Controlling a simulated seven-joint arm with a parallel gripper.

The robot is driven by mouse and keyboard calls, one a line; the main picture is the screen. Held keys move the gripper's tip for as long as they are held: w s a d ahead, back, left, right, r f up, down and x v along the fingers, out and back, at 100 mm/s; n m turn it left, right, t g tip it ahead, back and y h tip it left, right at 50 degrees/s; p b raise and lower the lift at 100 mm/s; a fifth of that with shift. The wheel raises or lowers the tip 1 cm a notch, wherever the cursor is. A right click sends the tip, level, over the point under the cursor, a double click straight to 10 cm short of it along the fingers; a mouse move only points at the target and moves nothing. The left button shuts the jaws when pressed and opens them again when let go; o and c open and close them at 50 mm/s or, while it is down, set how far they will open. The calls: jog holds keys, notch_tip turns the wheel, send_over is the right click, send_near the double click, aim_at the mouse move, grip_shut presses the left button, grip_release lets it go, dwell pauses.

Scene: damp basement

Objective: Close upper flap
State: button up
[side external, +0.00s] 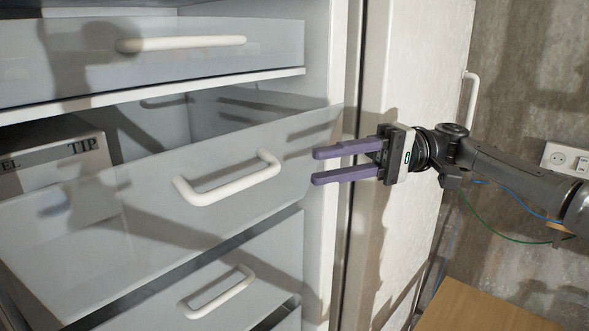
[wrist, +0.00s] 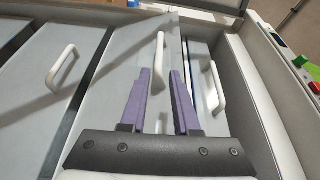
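The upper flap (side external: 75,65) is a pale translucent panel with a long white handle (side external: 180,43), at the top left of the cabinet in the side view. I cannot tell how far it stands open. My gripper (side external: 313,167) is right of and lower than the flap, clear of it, in front of the right end of a pulled-out drawer. Its two purple fingers are apart with nothing between them. In the wrist view my gripper (wrist: 160,71) points at panels with several white handles; which one is the upper flap is unclear there.
The pulled-out middle drawer (side external: 135,190) has a white handle (side external: 228,179) and holds a grey box (side external: 60,150). A lower drawer (side external: 160,285) sits beneath. The open white door (side external: 425,70) stands behind my gripper. A wooden surface (side external: 490,308) is at lower right.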

jog(key=shift+v, duration=1.1)
